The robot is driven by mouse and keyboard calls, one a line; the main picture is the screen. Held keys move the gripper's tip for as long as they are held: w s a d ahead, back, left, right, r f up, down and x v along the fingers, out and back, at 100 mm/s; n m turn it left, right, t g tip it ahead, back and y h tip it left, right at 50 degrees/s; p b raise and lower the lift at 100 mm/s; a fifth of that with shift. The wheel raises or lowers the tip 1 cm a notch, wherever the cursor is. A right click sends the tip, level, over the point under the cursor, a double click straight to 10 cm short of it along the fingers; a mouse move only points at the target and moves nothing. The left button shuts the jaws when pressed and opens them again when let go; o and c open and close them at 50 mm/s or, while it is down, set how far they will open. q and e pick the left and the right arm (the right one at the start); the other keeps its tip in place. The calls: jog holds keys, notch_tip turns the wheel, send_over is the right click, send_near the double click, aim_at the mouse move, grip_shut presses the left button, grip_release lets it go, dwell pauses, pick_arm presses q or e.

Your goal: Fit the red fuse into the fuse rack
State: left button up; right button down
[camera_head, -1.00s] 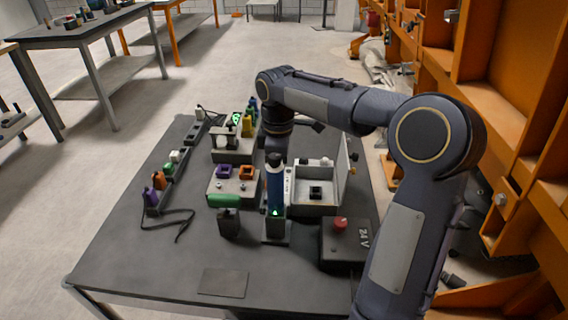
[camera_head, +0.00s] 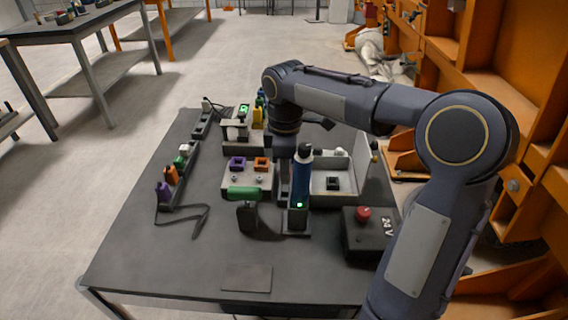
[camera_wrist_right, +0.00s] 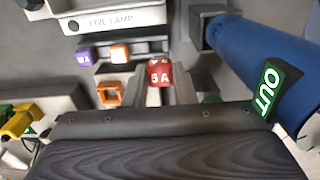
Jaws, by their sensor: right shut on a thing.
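The red fuse (camera_wrist_right: 159,73), marked 5 A, shows between the fingers of my right gripper (camera_wrist_right: 160,88) in the right wrist view. The gripper is shut on it. In the head view my right gripper (camera_head: 284,170) points down beside the blue cylinder (camera_head: 301,178), which partly hides it; the red fuse cannot be made out there. A grey block (camera_head: 246,182) with a purple and an orange square piece stands just left of the gripper and may be the fuse rack. Purple (camera_wrist_right: 86,56) and orange (camera_wrist_right: 120,53) pieces lie near the fuse in the wrist view. My left gripper is not in view.
A black 24 V box (camera_head: 368,238) with a red button stands at the right. A white tray (camera_head: 345,197) with a black socket is behind it. A green-topped dark block (camera_head: 246,214) stands in front. A dark strip (camera_head: 187,165) runs along the left. The front table is mostly clear.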

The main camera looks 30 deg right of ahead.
jog(key=shift+s+d+r, duration=0.1)
jog(key=shift+r, duration=0.05)
dwell(0.3)
jog(key=shift+f+b, duration=0.45)
jog(key=shift+f, duration=0.05)
jog(key=f, duration=0.1)
jog(key=w+f+b, duration=0.1)
jog(key=f+b, duration=0.1)
jog(key=shift+w+d, duration=0.1)
jog(key=shift+w, duration=0.15)
jog(key=shift+f, duration=0.1)
jog(key=shift+s+a+f, duration=0.15)
jog(key=shift+a, duration=0.1)
jog(key=shift+s+d+f, duration=0.1)
jog(key=shift+d+f, duration=0.15)
jog(key=shift+a, duration=0.1)
